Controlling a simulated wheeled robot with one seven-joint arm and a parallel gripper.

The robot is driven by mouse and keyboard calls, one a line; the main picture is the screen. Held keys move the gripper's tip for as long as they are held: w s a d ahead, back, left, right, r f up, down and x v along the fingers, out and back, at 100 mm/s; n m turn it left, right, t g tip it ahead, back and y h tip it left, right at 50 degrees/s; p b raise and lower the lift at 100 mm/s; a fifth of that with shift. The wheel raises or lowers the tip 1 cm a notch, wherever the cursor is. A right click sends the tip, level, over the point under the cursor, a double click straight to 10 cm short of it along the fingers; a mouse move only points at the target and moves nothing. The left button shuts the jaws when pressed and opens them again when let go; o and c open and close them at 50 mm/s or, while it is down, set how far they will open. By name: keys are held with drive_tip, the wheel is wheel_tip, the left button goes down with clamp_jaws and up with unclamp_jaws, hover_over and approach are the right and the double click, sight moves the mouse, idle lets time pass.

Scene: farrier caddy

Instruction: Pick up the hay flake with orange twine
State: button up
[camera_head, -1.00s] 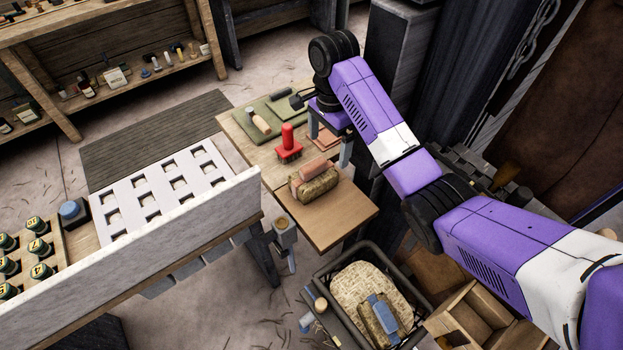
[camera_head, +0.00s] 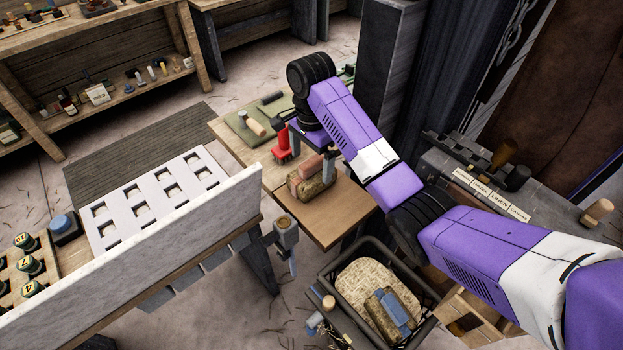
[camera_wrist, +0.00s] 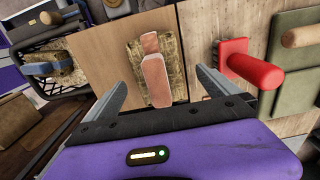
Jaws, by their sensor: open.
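The hay flake with the orange twine (camera_head: 318,187) lies on the wooden table, a small straw-coloured block with a salmon-orange band across its top. In the wrist view the hay flake (camera_wrist: 178,62) shows between and beyond my finger tips. My gripper (camera_head: 311,158) is open above the table, at the flake's far side in the head view. In the wrist view my gripper (camera_wrist: 161,80) has its two fingers apart with nothing held between them. I cannot tell how high the fingertips are above the flake.
A red-handled brush (camera_head: 283,151) stands close to one finger. A green mat (camera_head: 240,128) with a wooden-handled tool is behind it. A dark crate (camera_head: 427,299) below the table holds a blue-banded hay block (camera_head: 392,312). The table's near end (camera_head: 335,222) is bare.

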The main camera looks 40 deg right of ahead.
sight(312, 171)
drive_tip(key=shift+s+f+p, duration=0.2)
drive_tip(key=shift+f+p, duration=0.25)
drive_tip(key=shift+f, duration=1.45)
drive_tip(key=c, duration=1.8)
drive_tip(key=shift+r, duration=0.1)
drive_tip(key=shift+r+p, duration=2.9)
drive_tip(key=shift+r, duration=7.05)
